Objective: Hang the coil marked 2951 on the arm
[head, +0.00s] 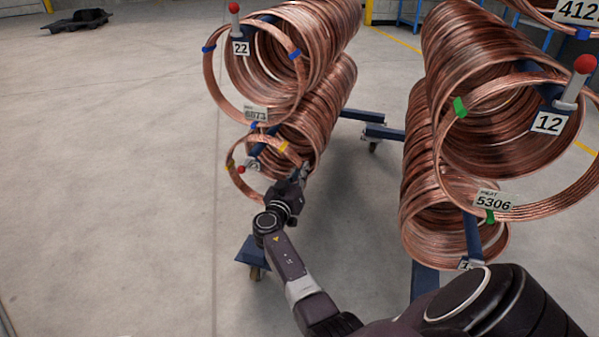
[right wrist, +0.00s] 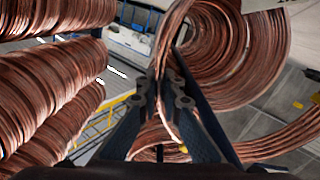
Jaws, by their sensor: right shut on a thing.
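No tag reading 2951 can be made out. My right gripper (head: 302,172) reaches the lower left rack arm from the front and is shut on the right side of a copper coil with yellow bands (head: 235,180). This coil hangs around or in front of the lower rack arm, whose red ball end (head: 241,169) and number plate (head: 253,163) show inside its ring; the plate is unreadable. In the right wrist view the fingers (right wrist: 170,80) pinch thin copper strands (right wrist: 164,110), with a yellow band (right wrist: 184,148) just below. My left gripper is not in view.
Above hangs a blue-banded coil tagged 6073 (head: 256,114) on arm 22 (head: 240,48). To the right, arm 12 (head: 548,122) carries coils, one tagged 5306 (head: 494,201). Blue rack feet (head: 254,252) stand on the floor. Open floor (head: 110,180) lies left.

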